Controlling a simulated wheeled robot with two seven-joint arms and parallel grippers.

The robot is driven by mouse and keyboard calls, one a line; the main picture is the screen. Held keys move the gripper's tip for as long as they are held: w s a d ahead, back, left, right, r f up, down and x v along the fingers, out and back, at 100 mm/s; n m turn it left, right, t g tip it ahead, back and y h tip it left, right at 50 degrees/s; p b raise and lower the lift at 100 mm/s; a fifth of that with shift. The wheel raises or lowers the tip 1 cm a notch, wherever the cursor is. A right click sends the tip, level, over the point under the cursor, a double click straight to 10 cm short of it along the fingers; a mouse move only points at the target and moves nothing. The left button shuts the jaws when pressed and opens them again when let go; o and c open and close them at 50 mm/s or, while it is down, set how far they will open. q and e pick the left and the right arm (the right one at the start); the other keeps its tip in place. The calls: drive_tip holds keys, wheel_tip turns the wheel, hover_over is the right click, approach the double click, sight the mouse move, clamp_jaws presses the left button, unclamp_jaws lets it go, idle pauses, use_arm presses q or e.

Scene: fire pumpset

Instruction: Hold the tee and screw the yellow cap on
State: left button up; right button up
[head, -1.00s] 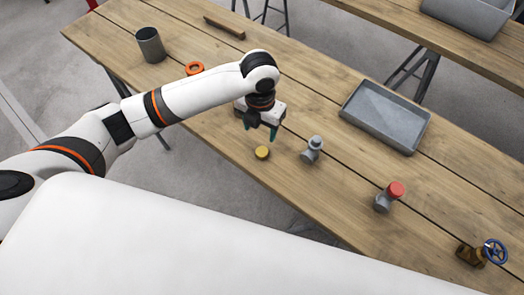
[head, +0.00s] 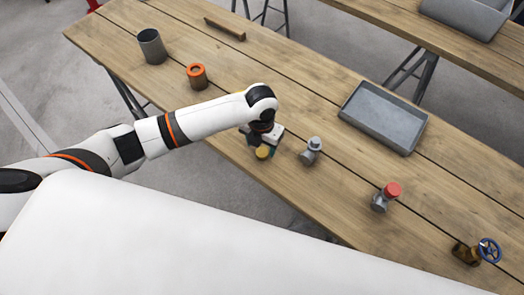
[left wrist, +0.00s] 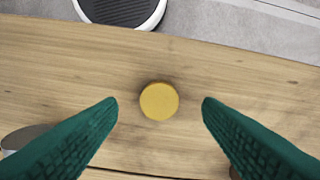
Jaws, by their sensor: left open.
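The round yellow cap (head: 263,153) lies on the wooden table near its front edge. It shows between my left fingers in the left wrist view (left wrist: 159,101). My left gripper (head: 262,147) is open, pointing down just above and around the cap, with a gap on both sides. The grey tee (head: 311,151) stands on the table just right of the cap, apart from my gripper. Another grey fitting with a red cap (head: 382,196) stands further right. My right gripper is not in view.
A grey tray (head: 384,116) lies behind the tee. A brass valve with a blue wheel (head: 480,252) is at the far right. An orange-topped cylinder (head: 196,77), a grey cup (head: 151,46) and a brown bar (head: 225,28) stand at the back left.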

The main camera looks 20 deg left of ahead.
sight(262, 152)
use_arm(q)
drive_tip(key=shift+w+f, duration=0.1)
drive_tip(key=shift+f, duration=1.8)
drive_tip(key=shift+c, duration=0.3)
drive_tip(key=c, duration=1)
drive_tip(key=shift+r, duration=0.1)
wheel_tip(262, 152, up, 10)
drive_tip(key=b, duration=0.1)
